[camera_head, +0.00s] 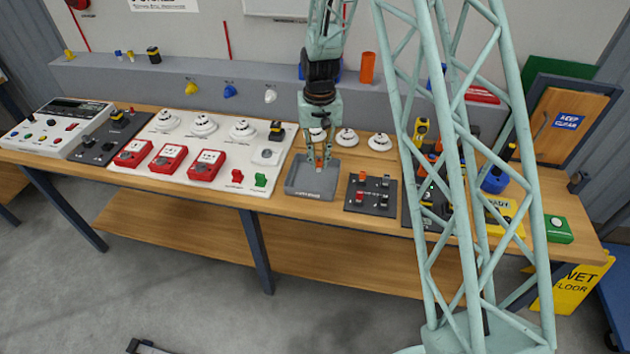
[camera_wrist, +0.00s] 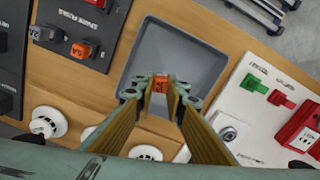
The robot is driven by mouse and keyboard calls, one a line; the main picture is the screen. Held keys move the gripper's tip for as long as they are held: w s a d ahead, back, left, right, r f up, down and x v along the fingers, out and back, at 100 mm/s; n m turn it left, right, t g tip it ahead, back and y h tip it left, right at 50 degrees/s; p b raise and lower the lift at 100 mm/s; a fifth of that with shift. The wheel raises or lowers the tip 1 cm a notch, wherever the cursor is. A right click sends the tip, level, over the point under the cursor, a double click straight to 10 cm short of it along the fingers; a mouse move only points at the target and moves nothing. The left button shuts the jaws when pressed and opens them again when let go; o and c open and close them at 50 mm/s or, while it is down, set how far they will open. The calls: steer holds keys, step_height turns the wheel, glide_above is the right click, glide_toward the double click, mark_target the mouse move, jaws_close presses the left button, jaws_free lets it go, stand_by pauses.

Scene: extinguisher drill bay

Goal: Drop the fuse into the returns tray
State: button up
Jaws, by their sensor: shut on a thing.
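The fuse (camera_wrist: 161,84) is a small orange-red block held between the fingertips of my gripper (camera_wrist: 160,88) in the wrist view. The grey returns tray (camera_wrist: 180,48) lies beyond the fingertips, with its inside bare where I can see it. In the head view my gripper (camera_head: 319,164) points down over the tray (camera_head: 303,181), near its back side. The fuse appears to be above the tray floor; the exact height is hard to tell. The fingers hide part of the fuse and the tray's near edge.
A dark fuse panel (camera_head: 371,194) with several blocks stands right of the tray. A white board (camera_head: 215,150) with red call points (camera_head: 168,158) and round detectors lies to the left. White detectors (camera_head: 347,137) sit behind the tray. My lattice column blocks the bench's right part.

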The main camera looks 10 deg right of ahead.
steer(key=shift+f+b, duration=0.35)
steer(key=shift+f, duration=0.7)
steer(key=o, duration=0.7)
steer(key=shift+o, duration=0.2)
steer(key=shift+r, duration=0.1)
step_height(320, 180, up, 12)
stand_by(1.1)
